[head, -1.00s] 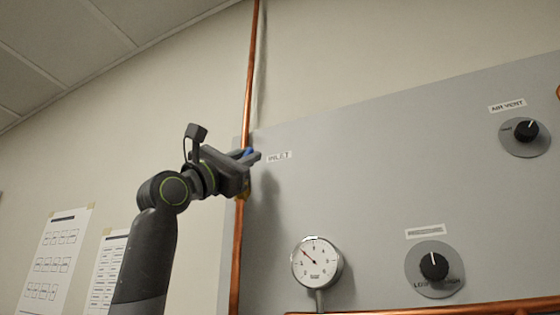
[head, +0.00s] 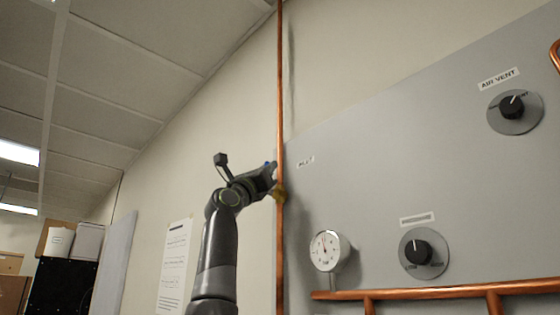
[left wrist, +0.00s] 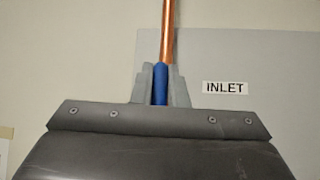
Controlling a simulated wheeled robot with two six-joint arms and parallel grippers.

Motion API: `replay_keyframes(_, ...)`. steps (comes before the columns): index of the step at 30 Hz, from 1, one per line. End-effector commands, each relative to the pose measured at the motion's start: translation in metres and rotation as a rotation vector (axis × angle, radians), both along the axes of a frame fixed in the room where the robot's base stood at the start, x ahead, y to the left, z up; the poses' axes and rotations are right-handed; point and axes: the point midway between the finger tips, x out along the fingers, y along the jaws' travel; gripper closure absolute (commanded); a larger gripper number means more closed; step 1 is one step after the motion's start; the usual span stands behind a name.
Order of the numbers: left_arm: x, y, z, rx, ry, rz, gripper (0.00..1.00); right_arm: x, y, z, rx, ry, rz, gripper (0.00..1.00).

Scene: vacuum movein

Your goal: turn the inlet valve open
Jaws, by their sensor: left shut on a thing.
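The inlet valve's brass body (head: 280,192) sits on the vertical copper pipe (head: 280,100) at the panel's left edge. Its blue handle (left wrist: 160,85) is between the fingers of my left gripper (left wrist: 161,88) in the left wrist view, in line with the pipe there. The INLET label (left wrist: 225,88) is just right of the fingers. My right gripper is in neither view.
On the grey panel (head: 380,170) are a round gauge (head: 326,250), a black knob (head: 418,252) and the AIR VENT knob (head: 512,107). Copper pipes (head: 430,294) run along the bottom. Boxes stand far left. A paper sheet (head: 174,265) hangs on the wall.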

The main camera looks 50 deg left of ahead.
Motion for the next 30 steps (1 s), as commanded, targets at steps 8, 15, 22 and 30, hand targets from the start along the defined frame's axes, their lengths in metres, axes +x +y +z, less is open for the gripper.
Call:
replay_keyframes(8,0.0005,0.008,0.0002,-0.019,0.001,-0.004,1.0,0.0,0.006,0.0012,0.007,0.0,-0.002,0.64)
replay_keyframes(15,0.0001,0.0079,0.0004,-0.019,0.0,-0.002,1.0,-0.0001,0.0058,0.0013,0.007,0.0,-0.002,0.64)
replay_keyframes(22,0.0,0.008,0.0006,-0.018,-0.001,-0.001,0.65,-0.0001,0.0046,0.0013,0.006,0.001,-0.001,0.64)
replay_keyframes(30,-0.0007,0.008,-0.0007,-0.017,-0.001,0.0,0.65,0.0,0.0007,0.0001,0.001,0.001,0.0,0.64)
